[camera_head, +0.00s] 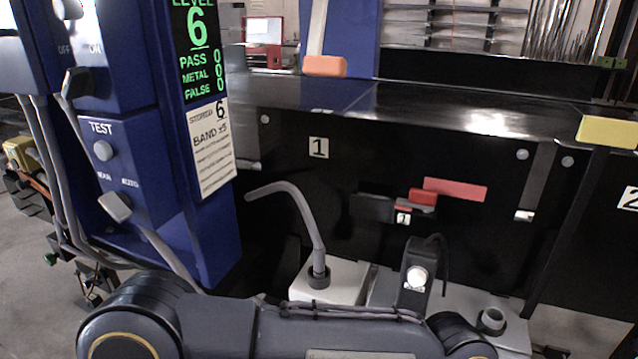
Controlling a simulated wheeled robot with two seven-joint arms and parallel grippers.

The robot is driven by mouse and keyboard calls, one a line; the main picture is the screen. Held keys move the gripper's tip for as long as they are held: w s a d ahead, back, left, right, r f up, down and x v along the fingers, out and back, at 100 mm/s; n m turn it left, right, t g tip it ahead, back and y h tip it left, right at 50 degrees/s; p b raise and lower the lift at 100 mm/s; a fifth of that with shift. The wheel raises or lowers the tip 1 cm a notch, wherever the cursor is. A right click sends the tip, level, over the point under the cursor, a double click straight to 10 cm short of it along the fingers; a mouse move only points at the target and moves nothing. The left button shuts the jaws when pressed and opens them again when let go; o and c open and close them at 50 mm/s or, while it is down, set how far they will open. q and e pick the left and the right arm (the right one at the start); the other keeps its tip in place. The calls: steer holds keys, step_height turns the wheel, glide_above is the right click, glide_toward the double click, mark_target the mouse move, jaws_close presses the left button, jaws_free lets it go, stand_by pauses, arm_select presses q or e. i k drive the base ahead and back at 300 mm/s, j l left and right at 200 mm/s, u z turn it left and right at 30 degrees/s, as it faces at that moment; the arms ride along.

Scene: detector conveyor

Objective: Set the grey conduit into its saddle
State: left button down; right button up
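A grey bent conduit (305,216) rises from a dark collar on a pale box (335,284) in the lower middle. It bends over to the left, and its free end hangs in the air beside the blue cabinet, apart from it as far as I can see. I cannot pick out the saddle with certainty. Other grey tubes (48,165) run down the left side of the cabinet. One of my arms crosses the bottom edge and hides what lies below. Neither gripper shows in the view.
The blue cabinet (215,235) with switches and a green display (200,60) stands at left. The black conveyor (400,105) runs across the back, with red pieces (455,190) on its side. A grey unit (455,300) with a round lamp and an open collar (492,319) sits lower right.

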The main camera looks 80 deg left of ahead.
mark_target(60, 233)
steer(key=u, duration=0.4)
steer(key=k+j+u, duration=0.1)
steer(key=u, duration=0.75)
steer(key=j+u, duration=0.1)
steer(key=u, duration=0.3)
steer(key=j+u, duration=0.1)
steer(key=u, duration=0.35)
steer(key=j+u, duration=0.9)
steer(key=i+j+u, duration=0.15)
steer(key=j+u, duration=0.3)
steer(key=i+j, duration=0.15)
steer(key=j, duration=0.2)
steer(key=i+j+u, duration=0.1)
steer(key=j, duration=0.25)
steer(key=i+j, duration=0.4)
steer(key=j, duration=0.25)
steer(key=i+j+u, duration=0.2)
steer(key=i+j, duration=0.85)
